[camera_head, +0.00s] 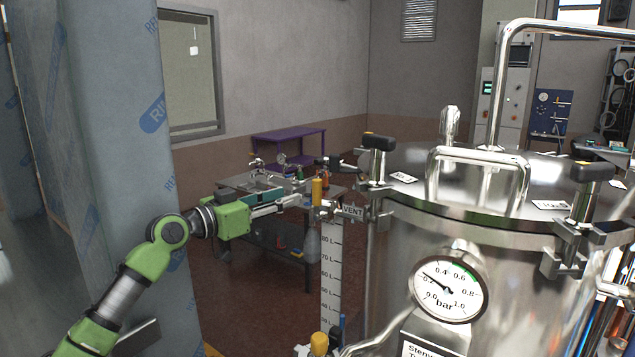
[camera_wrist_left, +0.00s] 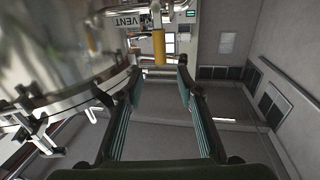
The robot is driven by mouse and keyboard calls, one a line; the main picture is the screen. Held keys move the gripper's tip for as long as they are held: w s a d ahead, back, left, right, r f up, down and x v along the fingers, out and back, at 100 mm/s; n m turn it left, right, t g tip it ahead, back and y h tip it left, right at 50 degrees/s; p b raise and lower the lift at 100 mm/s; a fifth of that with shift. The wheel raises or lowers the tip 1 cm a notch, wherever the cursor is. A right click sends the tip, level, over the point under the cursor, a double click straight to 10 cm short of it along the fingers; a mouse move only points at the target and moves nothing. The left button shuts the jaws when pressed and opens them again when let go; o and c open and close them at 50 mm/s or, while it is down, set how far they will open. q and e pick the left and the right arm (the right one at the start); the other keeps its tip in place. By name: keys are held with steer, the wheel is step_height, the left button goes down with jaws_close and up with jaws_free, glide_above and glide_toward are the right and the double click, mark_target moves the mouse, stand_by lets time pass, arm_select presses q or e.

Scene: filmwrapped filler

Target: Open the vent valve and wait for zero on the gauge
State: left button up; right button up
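The vent valve's yellow handle (camera_head: 317,191) stands upright at the left of the steel tank, beside a VENT tag (camera_head: 353,211). In the left wrist view the yellow handle (camera_wrist_left: 159,46) is just beyond the fingertips, roughly centred between them. My left gripper (camera_head: 296,200) is open and empty, its tips close to the handle's left side; contact cannot be made out. It also shows in the left wrist view (camera_wrist_left: 160,72). The round gauge (camera_head: 447,288) on the tank front has its needle between 0.2 and 0.4 bar. My right gripper is not in view.
The steel tank (camera_head: 400,262) with lid clamps and handles fills the right side. A second yellow handle (camera_head: 319,343) is below, by the level scale (camera_head: 331,262). A work table (camera_head: 236,184) is behind.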

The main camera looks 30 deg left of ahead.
mark_target(313, 187)
arm_select(q)
steer(key=p+x, duration=0.5)
steer(key=x, duration=0.5)
steer(key=shift+w, duration=0.15)
steer(key=shift+w+d+f, duration=0.1)
steer(key=shift+w+d, duration=0.05)
steer(key=shift+w, duration=0.45)
steer(key=shift+f, duration=0.1)
jaws_close()
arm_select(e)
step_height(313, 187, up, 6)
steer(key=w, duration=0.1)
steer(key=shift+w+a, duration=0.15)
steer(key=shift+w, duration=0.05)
